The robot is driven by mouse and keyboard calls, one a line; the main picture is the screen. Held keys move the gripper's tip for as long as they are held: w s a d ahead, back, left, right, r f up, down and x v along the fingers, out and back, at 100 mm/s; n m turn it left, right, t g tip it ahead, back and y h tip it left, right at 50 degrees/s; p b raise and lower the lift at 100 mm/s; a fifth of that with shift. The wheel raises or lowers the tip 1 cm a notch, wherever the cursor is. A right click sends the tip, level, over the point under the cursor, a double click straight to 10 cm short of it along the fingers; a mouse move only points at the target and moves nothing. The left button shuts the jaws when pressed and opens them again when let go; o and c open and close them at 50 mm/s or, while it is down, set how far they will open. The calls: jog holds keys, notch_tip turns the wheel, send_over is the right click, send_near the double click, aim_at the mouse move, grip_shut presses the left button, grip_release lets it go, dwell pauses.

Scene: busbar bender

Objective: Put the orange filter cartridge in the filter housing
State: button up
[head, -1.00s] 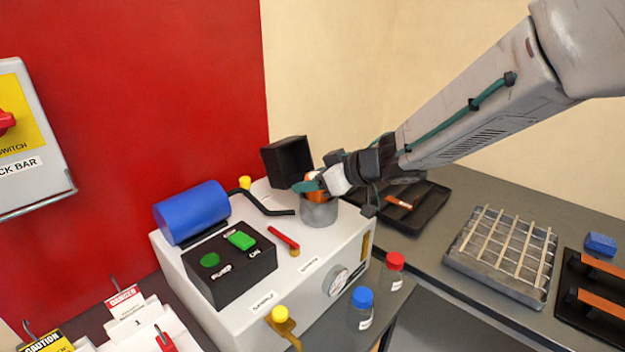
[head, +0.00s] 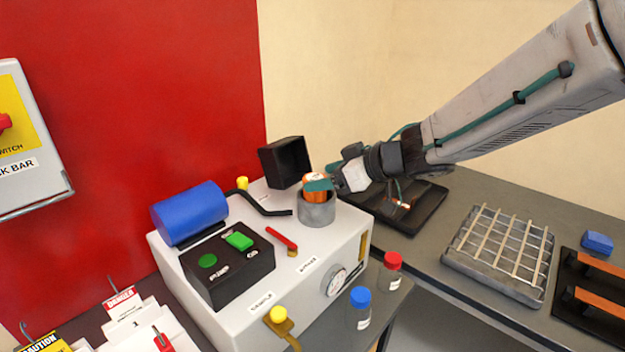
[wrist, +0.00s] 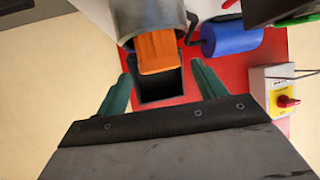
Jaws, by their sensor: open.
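The orange filter cartridge (head: 316,187) stands in the grey cylindrical filter housing (head: 317,211) on top of the white machine, with its upper part showing above the rim. In the wrist view the orange cartridge (wrist: 157,52) sticks out of the mouth of the grey housing (wrist: 150,14). My gripper (head: 322,185) is just right of the cartridge, one teal finger overlapping it in the head view. In the wrist view my gripper (wrist: 163,88) has its two teal fingers wide apart, with the cartridge beyond and between their tips. How deep the cartridge sits is hidden.
A black open box-shaped cover (head: 286,162) stands behind the housing. A blue cylinder (head: 190,212), a black bent lever (head: 262,204) and a button box (head: 228,266) share the machine top. Red-capped (head: 392,270) and blue-capped (head: 360,305) bottles stand in front. A dark tray (head: 425,205) lies to the right.

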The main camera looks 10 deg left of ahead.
jog(key=d+r+m+t+h, duration=0.3)
jog(key=d, duration=0.6)
jog(key=d+r+m+t+h, duration=0.3)
jog(key=d+r+h, duration=0.1)
jog(key=d, duration=0.6)
jog(key=d+r+m+t+h, duration=0.2)
jog(key=d+r+m+h, duration=0.1)
jog(key=d, duration=0.6)
jog(key=s+d+f+m+g+h, duration=0.3)
jog(key=s+d+m+h, duration=0.1)
jog(key=s+d, duration=0.55)
jog(key=s+a+f+g+y, duration=0.1)
jog(key=s+g, duration=0.3)
jog(key=s, duration=0.6)
jog(key=s+a+f+m+g+y, duration=0.1)
jog(key=s+f+g, duration=0.2)
jog(key=s, duration=0.7)
jog(key=shift+s+f+g, duration=0.3)
jog(key=shift+f+g, duration=0.1)
jog(key=shift+f, duration=0.35)
